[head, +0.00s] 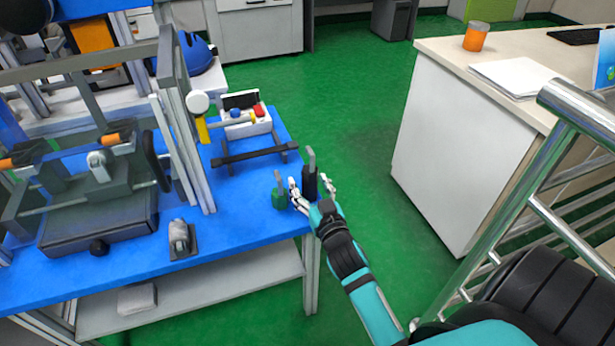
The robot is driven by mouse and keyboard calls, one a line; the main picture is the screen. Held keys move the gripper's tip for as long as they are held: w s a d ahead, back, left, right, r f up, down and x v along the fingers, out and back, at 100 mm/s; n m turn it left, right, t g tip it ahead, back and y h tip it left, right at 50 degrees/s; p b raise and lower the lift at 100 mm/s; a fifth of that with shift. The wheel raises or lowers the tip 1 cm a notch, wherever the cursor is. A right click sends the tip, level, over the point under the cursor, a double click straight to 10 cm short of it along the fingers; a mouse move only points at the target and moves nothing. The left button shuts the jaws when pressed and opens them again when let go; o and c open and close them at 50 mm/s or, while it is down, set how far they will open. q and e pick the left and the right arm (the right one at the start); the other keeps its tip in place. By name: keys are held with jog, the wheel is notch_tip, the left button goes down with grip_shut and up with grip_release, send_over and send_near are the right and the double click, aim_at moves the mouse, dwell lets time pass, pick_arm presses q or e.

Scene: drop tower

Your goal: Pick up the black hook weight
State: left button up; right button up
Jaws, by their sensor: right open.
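The black hook weight (310,180) stands upright near the right end of the blue table, its grey hook pointing up. My right gripper (311,186) is open, with one finger to the left of the black weight and the other to its right. The gripper's palm hides the weight's lower part, and I cannot tell whether the fingers touch it. A green hook weight (279,198) stands just left of the left finger. My left gripper is not in view.
The blue table (240,215) carries a drop tower frame (178,120), a control box (245,122) with coloured buttons, a dark bar stand (254,153) and a small grey clamp (181,240). A metal railing (560,140) and a white counter (455,150) stand at right.

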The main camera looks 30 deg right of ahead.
jog(key=shift+s+r, duration=0.1)
jog(key=shift+c, duration=1.2)
grip_shut()
jog(key=shift+r, duration=0.1)
jog(key=shift+r, duration=0.15)
